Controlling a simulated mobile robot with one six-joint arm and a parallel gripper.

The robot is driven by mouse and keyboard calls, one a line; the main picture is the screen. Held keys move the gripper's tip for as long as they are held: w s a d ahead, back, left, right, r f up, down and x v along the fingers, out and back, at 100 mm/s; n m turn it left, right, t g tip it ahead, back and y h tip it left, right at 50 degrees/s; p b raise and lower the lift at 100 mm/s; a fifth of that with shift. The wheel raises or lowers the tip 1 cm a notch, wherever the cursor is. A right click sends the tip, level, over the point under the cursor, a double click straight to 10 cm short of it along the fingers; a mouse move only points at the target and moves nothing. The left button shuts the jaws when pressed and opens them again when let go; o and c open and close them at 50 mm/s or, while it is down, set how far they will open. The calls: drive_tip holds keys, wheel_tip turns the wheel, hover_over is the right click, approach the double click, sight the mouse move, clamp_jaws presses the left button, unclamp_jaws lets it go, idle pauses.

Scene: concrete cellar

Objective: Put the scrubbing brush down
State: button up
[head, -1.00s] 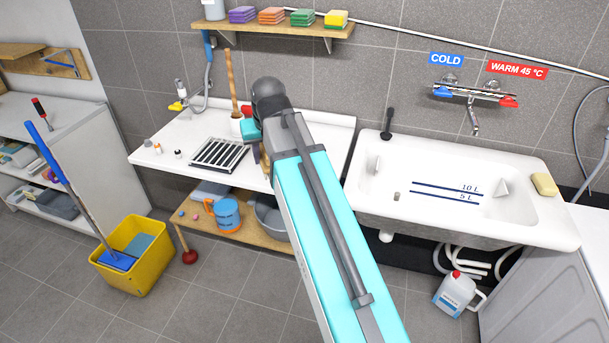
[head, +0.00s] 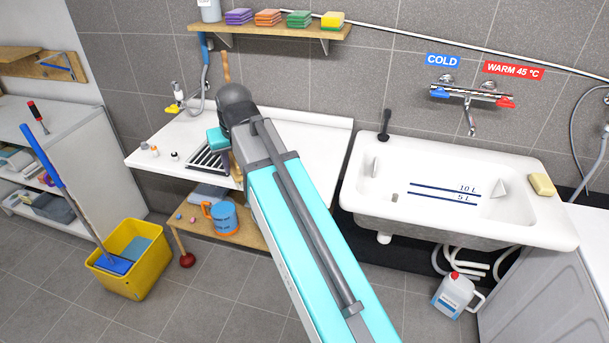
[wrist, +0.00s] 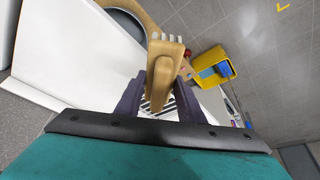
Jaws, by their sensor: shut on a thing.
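The scrubbing brush (wrist: 165,72) has a tan wooden body with pale bristles at its far end in the wrist view. My gripper (wrist: 158,92) is shut on it, with a dark finger on each side. In the head view a tan piece of the brush (head: 237,170) shows under my wrist, above the white counter beside the sink; my arm hides most of it. The striped drain grate (head: 203,159) lies in the counter just left of the brush. It also shows behind the brush in the wrist view.
The white counter (head: 290,140) is bare to the right of my arm. Several small bottles (head: 155,151) stand at its left. The sink (head: 450,190) is further right. A yellow bucket (head: 148,275) stands on the floor.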

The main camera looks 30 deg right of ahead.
drive_tip(key=s+d+f, duration=0.1)
drive_tip(key=s+f, duration=0.4)
drive_tip(key=f, duration=0.1)
drive_tip(key=shift+d+f, duration=0.3)
drive_tip(key=shift+s, duration=0.15)
